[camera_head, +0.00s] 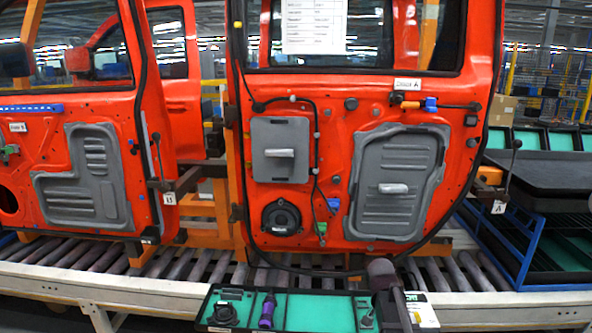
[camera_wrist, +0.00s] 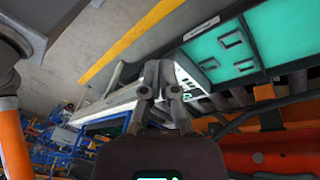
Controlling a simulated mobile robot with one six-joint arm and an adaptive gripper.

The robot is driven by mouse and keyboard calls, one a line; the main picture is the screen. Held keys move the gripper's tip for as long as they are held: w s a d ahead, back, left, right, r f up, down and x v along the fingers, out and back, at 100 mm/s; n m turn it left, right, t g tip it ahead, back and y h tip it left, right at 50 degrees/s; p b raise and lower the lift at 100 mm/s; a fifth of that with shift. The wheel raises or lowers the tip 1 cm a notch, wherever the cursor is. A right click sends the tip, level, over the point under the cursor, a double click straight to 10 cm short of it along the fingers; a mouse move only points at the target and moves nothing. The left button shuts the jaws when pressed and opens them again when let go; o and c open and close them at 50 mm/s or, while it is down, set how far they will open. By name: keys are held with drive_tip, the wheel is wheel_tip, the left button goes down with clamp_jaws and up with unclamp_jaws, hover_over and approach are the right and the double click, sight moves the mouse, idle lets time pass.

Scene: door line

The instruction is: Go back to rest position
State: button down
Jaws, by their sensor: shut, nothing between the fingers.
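My gripper (camera_wrist: 158,72) shows in the middle of the wrist view, its two grey fingers close together with nothing seen between them. The wrist view is tilted, with the teal-lined tray (camera_wrist: 243,58) at its upper right and the grey floor (camera_wrist: 75,45) at its upper left. In the head view, a dark part of my arm rises at the bottom, right of centre, in front of the tray's right end. I cannot make out the fingers there.
Orange-red doors (camera_head: 330,215) with grey panels stand on a roller conveyor (camera_head: 75,257). The black tray (camera_head: 312,312) in front holds a round black part (camera_head: 224,313) and a purple-handled tool (camera_head: 267,310). A rack with dark trays (camera_head: 550,172) stands at the right.

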drive_tip(key=s+a+r+n+y+p, duration=0.1)
drive_tip(key=s+a+n+y, duration=0.1)
drive_tip(key=s+a+n, duration=0.6)
drive_tip(key=s+a, duration=0.2)
drive_tip(key=s, duration=0.2)
drive_tip(key=shift+n+y, duration=0.4)
idle(0.4)
